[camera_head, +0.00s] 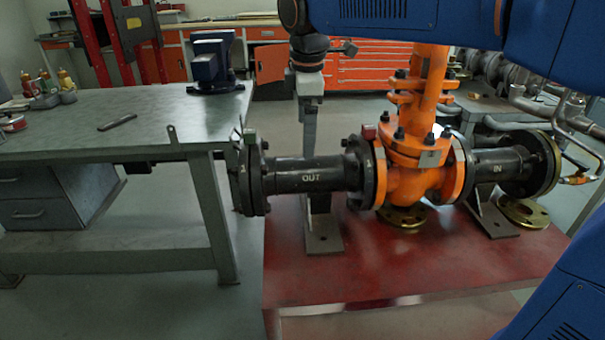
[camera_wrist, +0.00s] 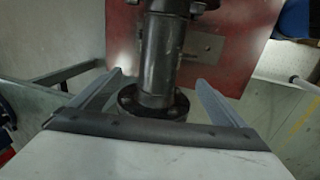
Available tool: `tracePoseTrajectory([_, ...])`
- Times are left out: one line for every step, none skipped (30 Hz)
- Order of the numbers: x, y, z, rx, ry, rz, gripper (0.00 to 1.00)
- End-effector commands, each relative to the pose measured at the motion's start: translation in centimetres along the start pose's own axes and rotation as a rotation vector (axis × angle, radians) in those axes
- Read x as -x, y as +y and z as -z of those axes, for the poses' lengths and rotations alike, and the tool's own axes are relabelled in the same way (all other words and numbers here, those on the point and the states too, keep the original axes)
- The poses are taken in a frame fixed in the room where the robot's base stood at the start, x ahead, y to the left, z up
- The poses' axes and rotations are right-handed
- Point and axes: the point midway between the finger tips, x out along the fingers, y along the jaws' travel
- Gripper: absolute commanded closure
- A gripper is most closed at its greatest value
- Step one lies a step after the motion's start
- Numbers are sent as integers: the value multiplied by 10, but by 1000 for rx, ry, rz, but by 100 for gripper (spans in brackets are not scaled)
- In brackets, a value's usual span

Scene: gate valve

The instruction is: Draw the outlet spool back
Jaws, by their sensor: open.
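The outlet spool (camera_head: 325,175) is a dark pipe marked OUT, lying level between the orange gate valve (camera_head: 408,186) and a bolted end flange (camera_head: 250,175) on its left. Its valve-side flange sits against the valve's flange; I cannot tell if a gap is there. In the head view my gripper (camera_head: 309,145) points down above the middle of the spool. In the wrist view the spool (camera_wrist: 159,50) runs between the two spread, open fingers (camera_wrist: 159,77), with a bolted flange nearer the palm. No finger visibly grips the pipe.
A red plinth (camera_head: 360,290) carries the valve and the inlet spool (camera_head: 497,163), marked IN. A grey workbench (camera_head: 100,145) stands close at left, near the end flange. Orange-red cabinets (camera_head: 370,75) line the back.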

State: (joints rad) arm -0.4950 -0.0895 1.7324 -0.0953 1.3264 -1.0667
Motion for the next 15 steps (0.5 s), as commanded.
tracePoseTrajectory([-8,0,0,-1,-1,2,5])
tracePoseTrajectory([-13,-1,0,-1,-1,3,5])
tracePoseTrajectory([-20,-1,0,-1,-1,3,5])
tracePoseTrajectory([-25,0,0,-1,-1,2,5])
tracePoseTrajectory([-31,-1,0,-1,-1,3,5])
tracePoseTrajectory([-38,-1,0,-1,-1,2,5])
tracePoseTrajectory([-43,-1,0,-1,-1,2,5])
tracePoseTrajectory([-49,-1,-1,-1,-1,3,5])
tracePoseTrajectory([-56,-1,0,-1,-1,3,5])
tracePoseTrajectory([-61,-1,0,-2,-1,3,5])
tracePoseTrajectory([-67,-1,0,-2,-2,3,5])
tracePoseTrajectory([-74,-1,0,-2,-1,3,5])
tracePoseTrajectory([-79,-1,0,-2,-1,3,5])
tracePoseTrajectory([-84,-1,0,-2,-1,3,5])
tracePoseTrajectory([-91,-1,-1,-2,-1,3,5])
